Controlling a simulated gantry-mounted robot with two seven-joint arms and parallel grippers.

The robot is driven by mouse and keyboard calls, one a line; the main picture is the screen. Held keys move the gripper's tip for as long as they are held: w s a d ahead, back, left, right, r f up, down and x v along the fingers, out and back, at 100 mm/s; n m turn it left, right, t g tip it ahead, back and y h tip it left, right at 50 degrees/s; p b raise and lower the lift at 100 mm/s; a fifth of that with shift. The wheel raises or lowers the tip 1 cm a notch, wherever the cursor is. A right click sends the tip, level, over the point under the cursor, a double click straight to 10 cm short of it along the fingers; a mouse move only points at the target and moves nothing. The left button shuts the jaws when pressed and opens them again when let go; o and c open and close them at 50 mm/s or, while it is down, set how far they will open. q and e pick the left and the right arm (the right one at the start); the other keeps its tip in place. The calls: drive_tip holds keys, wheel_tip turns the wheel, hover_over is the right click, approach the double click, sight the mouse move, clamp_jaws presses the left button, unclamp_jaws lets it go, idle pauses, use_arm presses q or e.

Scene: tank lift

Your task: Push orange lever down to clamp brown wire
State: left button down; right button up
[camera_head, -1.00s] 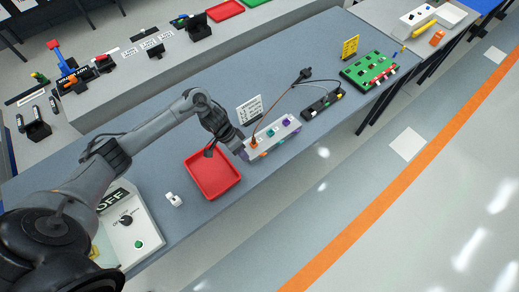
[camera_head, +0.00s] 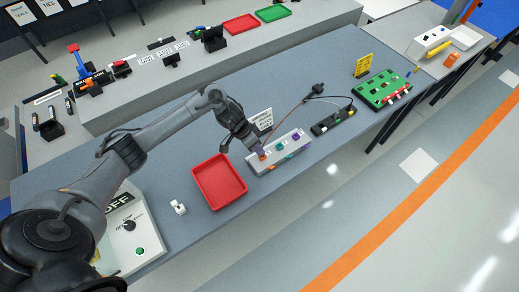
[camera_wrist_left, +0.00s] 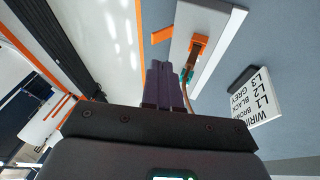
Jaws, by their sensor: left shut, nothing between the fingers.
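The white terminal block (camera_head: 290,148) stands on the grey bench, with orange, teal and purple parts along it. The orange lever (camera_wrist_left: 198,46) shows on the block's end in the left wrist view; it also shows in the head view (camera_head: 263,157), partly covered by my gripper. The brown wire (camera_head: 291,117) runs from a dark plug down to the block; its lower part (camera_wrist_left: 187,98) passes beside my fingers. My left gripper (camera_wrist_left: 163,72) is shut and empty, its purplish fingertips close to the orange lever. I cannot tell whether they touch. My right gripper is not in view.
A red tray (camera_head: 203,203) lies left of the block. A white label sign (camera_head: 262,119) stands just behind it; it shows in the left wrist view (camera_wrist_left: 255,97). A black strip (camera_head: 333,121) and green board (camera_head: 384,88) lie to the right.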

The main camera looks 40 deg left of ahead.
use_arm(q)
hover_over(268, 168)
drive_tip(key=f, duration=0.7)
drive_tip(key=shift+w+a+f, duration=0.1)
drive_tip(key=shift+a, duration=0.15)
drive_tip(key=shift+d, duration=0.1)
